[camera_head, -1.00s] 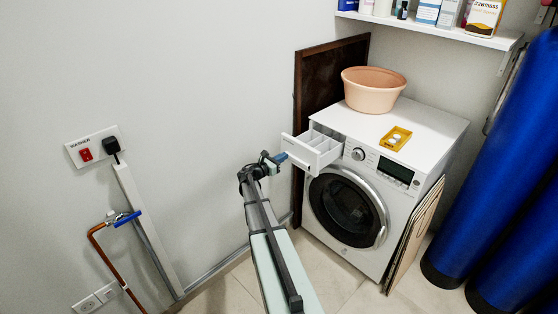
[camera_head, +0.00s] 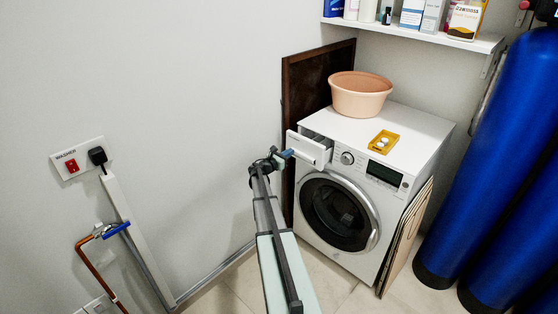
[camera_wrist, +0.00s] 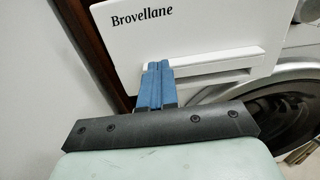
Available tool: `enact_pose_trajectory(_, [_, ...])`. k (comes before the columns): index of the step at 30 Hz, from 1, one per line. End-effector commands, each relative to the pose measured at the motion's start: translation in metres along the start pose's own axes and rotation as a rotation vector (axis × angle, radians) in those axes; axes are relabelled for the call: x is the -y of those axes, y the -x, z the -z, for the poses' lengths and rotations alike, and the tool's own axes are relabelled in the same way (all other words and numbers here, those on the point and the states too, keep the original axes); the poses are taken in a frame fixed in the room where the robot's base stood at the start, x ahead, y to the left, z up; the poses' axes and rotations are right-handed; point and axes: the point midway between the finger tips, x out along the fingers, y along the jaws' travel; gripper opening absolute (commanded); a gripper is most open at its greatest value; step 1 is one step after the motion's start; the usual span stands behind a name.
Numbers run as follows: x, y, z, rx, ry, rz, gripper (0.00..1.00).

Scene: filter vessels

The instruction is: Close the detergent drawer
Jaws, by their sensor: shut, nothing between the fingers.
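The white detergent drawer (camera_head: 311,150) is at the upper left of the washing machine (camera_head: 378,190) and sticks out a short way from its front. In the wrist view the drawer front (camera_wrist: 200,35) bears the word "Brovellane" and has a long white handle ledge (camera_wrist: 225,66). My gripper (camera_head: 290,153) is at the drawer front. In the wrist view its blue fingers (camera_wrist: 157,68) are together, with their tips at the left part of the handle ledge, touching or very close. Nothing shows between them.
A peach basin (camera_head: 361,95) and a yellow tray (camera_head: 384,142) sit on the machine top. A dark board (camera_head: 318,75) stands behind at the left. Flat panels (camera_head: 407,237) lean at its right side, near blue cylinders (camera_head: 490,150). A shelf (camera_head: 425,33) hangs above.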

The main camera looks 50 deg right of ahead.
Motion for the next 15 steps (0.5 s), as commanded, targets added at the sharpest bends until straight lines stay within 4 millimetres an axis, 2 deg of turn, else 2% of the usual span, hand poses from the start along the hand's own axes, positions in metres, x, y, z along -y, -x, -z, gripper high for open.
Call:
enact_pose_trajectory(1, [-0.002,-0.015,0.001,0.000,0.000,0.002,0.00])
enact_pose_trajectory(6, [-0.002,-0.049,0.001,0.000,0.000,0.001,0.00])
enact_pose_trajectory(10, [-0.001,-0.067,0.001,0.000,0.001,0.000,0.00])
enact_pose_trajectory(15, [-0.001,-0.081,0.001,0.000,0.001,-0.001,0.00])
